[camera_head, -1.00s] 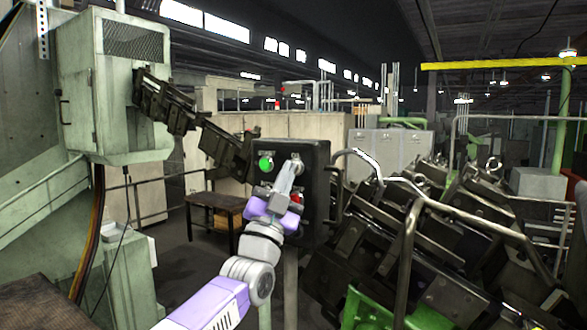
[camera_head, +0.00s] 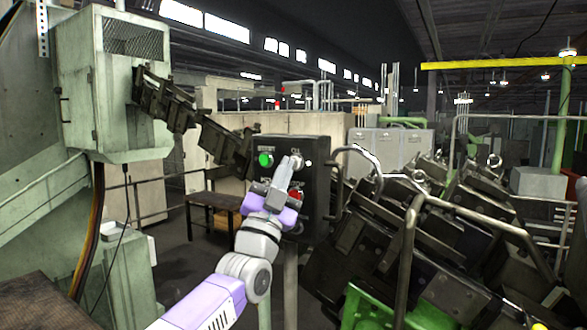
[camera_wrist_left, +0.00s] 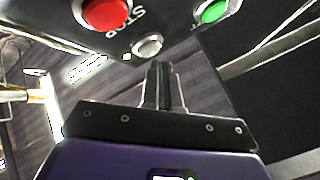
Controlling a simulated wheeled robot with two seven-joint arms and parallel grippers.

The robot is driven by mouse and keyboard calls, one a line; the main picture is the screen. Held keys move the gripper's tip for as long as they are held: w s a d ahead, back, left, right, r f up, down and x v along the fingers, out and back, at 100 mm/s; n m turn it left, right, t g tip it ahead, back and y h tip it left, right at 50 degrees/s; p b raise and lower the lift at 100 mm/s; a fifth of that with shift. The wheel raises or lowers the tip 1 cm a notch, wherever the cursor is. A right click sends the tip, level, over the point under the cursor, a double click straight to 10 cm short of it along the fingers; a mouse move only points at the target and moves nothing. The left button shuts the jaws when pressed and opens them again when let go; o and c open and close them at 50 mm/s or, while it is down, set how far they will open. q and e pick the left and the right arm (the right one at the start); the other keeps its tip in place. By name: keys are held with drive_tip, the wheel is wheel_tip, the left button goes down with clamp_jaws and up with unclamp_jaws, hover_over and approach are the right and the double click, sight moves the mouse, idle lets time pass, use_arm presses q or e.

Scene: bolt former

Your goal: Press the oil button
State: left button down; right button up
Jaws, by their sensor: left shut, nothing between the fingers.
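The black control panel (camera_head: 316,179) stands in the middle of the head view. The oil button (camera_head: 297,161), pale grey, is at its upper right, below a white label, partly behind my left gripper's tip. My left gripper (camera_head: 287,165) is shut and empty, its tip just left of and in front of that button. In the left wrist view the fingers (camera_wrist_left: 160,70) point up the picture toward the grey button (camera_wrist_left: 148,45), just beyond the tips. I cannot tell whether they touch. My right gripper is in neither view.
The green button (camera_head: 265,159) is left of the oil button. The red stop button (camera_head: 296,196) is below it, close to the gripper body. Bent metal rails (camera_head: 408,250) and dark machinery stand to the right. A dark table (camera_head: 212,201) is behind, left.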

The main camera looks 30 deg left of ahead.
use_arm(q)
drive_tip(key=shift+s, duration=0.3)
drive_tip(key=s+b, duration=0.1)
drive_tip(key=s, duration=0.1)
drive_tip(key=s+b, duration=0.2)
drive_tip(key=s, duration=0.1)
drive_tip(key=shift+a+b, duration=0.2)
drive_tip(key=shift+b, duration=0.1)
idle(0.7)
